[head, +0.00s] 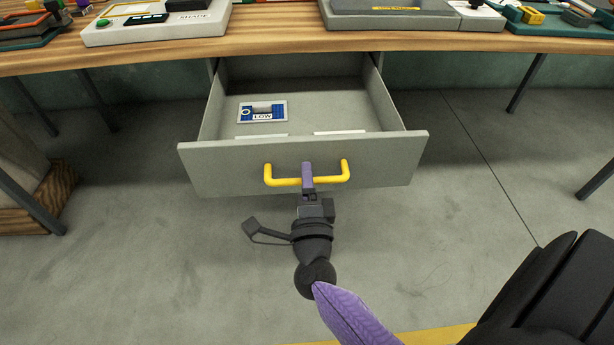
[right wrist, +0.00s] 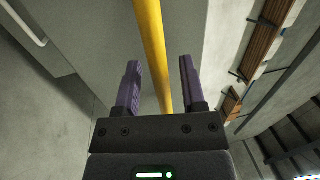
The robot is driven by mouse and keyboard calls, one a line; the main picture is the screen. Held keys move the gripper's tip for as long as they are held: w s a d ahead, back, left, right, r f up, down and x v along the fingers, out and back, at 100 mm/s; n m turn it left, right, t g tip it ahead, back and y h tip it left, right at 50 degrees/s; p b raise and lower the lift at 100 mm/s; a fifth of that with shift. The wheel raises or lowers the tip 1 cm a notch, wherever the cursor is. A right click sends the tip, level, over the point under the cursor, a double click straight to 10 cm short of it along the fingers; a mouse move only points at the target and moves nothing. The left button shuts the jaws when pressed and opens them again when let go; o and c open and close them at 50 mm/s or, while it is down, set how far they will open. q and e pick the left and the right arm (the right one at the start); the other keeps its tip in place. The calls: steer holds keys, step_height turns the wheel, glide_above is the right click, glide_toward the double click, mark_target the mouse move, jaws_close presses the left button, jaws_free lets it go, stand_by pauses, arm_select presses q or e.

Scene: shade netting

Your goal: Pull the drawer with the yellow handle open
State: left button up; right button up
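The grey drawer (head: 225,172) under the wooden table stands pulled out, and its inside shows. Its yellow handle (head: 283,182) is a bar across the front panel. My right gripper (head: 307,172) is at the middle of the handle, one purple finger crossing over the bar. In the right wrist view the yellow bar (right wrist: 154,50) runs between the two purple fingers (right wrist: 160,85), with a visible gap on each side. The fingers look open around the bar, not clamped. My left gripper is not in view.
A blue and white piece marked LOW (head: 262,111) and two pale flat strips lie in the drawer. The wooden tabletop (head: 270,40) above holds grey devices and small coloured parts. Dark table legs stand on both sides. The concrete floor in front of the drawer is mostly clear.

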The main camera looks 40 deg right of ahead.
steer(key=shift+s, duration=0.1)
arm_select(q)
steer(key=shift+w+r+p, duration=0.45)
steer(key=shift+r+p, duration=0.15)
steer(key=shift+p, duration=0.15)
arm_select(e)
steer(key=v, duration=0.9)
steer(key=shift+s+a, duration=0.25)
steer(key=shift+a, duration=0.05)
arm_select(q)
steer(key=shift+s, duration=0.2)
